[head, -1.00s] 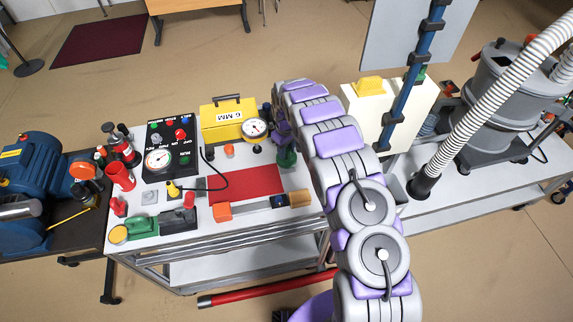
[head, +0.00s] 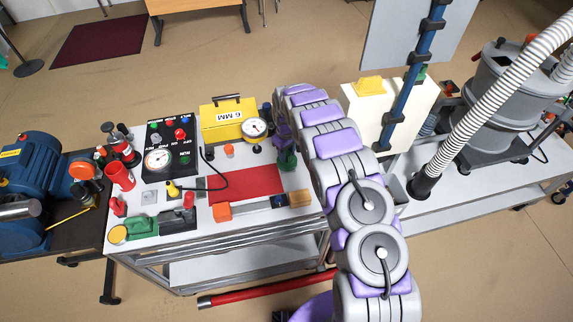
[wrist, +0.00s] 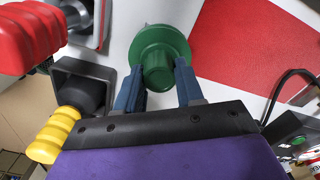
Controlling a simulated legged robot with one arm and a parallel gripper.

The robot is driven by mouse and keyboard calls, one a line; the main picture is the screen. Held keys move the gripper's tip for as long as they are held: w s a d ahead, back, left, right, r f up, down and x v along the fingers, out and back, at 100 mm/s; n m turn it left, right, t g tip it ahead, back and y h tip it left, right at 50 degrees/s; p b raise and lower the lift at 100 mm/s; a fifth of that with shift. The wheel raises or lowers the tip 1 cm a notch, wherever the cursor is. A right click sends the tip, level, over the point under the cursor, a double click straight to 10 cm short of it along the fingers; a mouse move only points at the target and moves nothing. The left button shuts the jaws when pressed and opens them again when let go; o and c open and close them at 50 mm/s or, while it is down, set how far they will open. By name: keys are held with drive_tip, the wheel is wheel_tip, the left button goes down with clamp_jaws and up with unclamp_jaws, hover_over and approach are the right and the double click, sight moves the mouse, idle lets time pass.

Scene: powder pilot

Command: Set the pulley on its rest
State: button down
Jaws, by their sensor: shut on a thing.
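The green round thing that I take to be the pulley (wrist: 160,50) has a wide rim and a smaller hub. In the wrist view it sits at the tips of my gripper (wrist: 158,88), whose two blue-grey fingers are shut on its hub. In the head view the pulley (head: 287,160) shows low over the right part of the white bench top, just behind the red mat. My gripper (head: 283,138) is above it, partly hidden by my arm. I cannot tell whether the pulley touches the surface. I cannot make out its rest for sure.
The red mat (head: 245,182) lies beside the pulley. A yellow box (head: 221,122), a gauge (head: 254,128) and a black control panel (head: 172,150) stand farther back.

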sight(287, 153)
drive_tip(key=shift+f, duration=0.6)
idle(0.3)
drive_tip(key=c, duration=0.6)
unclamp_jaws()
drive_tip(key=shift+c, duration=0.6)
drive_tip(key=shift+c, duration=0.9)
drive_tip(key=shift+r+p, duration=0.45)
drive_tip(key=shift+r, duration=3.05)
